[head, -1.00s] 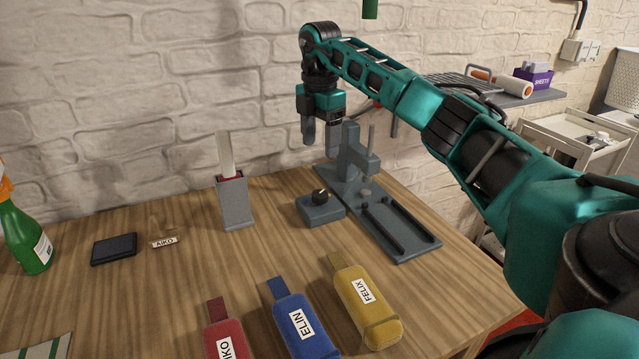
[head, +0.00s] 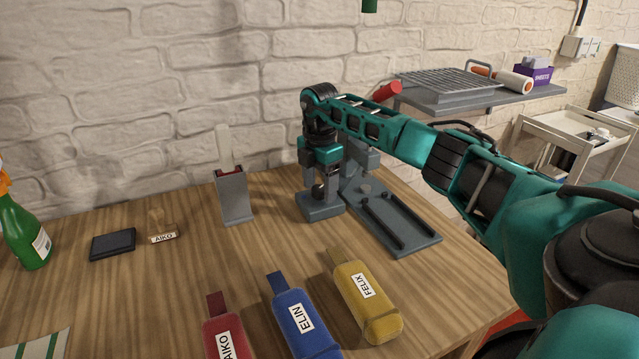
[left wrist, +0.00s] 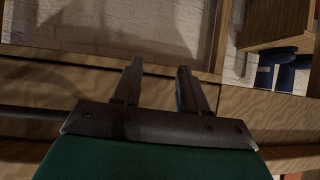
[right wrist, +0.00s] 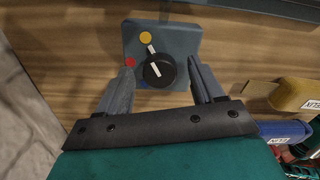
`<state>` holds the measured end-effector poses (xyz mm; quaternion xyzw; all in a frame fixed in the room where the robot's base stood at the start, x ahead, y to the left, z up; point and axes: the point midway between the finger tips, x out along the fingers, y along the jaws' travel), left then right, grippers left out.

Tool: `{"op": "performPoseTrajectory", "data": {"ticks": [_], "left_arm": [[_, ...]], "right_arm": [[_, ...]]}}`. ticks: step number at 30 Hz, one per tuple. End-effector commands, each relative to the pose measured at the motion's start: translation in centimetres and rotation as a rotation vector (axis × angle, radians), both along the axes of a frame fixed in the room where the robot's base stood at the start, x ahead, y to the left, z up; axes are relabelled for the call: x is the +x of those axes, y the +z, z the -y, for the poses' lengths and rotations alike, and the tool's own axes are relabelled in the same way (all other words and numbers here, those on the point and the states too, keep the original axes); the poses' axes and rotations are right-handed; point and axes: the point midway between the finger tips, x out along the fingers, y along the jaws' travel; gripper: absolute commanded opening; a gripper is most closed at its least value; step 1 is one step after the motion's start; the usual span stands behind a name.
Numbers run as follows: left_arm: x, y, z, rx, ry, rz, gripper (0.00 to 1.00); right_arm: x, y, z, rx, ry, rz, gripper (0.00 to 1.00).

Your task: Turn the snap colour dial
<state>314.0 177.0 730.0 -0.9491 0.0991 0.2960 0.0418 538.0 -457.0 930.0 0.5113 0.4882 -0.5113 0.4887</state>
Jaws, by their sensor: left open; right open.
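The snap colour dial is a black knob (right wrist: 158,70) with a white pointer line, on a grey-blue box (right wrist: 186,44). A yellow dot (right wrist: 146,38) and a red dot (right wrist: 129,62) show beside the knob, with a bit of blue below it. The pointer line is directed at the yellow dot. My right gripper (right wrist: 160,68) is open, with its fingers on either side of the knob; contact cannot be told. In the head view the right gripper (head: 321,189) is over the box (head: 320,209). My left gripper (left wrist: 158,67) is open and empty, away from the dial.
A grey stand with a railed base (head: 400,228) is right of the dial. A grey holder (head: 234,196) with a pale upright piece is to the left. Red (head: 226,339), blue (head: 303,322) and yellow (head: 367,303) name-tagged pouches lie in front.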

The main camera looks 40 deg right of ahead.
Motion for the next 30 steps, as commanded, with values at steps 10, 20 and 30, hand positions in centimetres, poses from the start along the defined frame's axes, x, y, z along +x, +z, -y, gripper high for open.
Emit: {"op": "performPoseTrajectory", "data": {"ticks": [10,20,30], "left_arm": [[0.14,0.07,-0.02,0.001,0.000,0.003,0.43],[0.15,0.08,-0.03,0.000,0.001,0.003,0.43],[0.14,0.66,-0.04,0.000,0.001,0.003,0.43]], "right_arm": [[-0.01,0.03,-0.01,0.000,0.000,-0.001,0.41],[-0.02,0.05,0.00,0.000,0.000,-0.001,0.11],[-0.02,0.21,0.01,0.001,0.059,-0.001,0.11]]}}
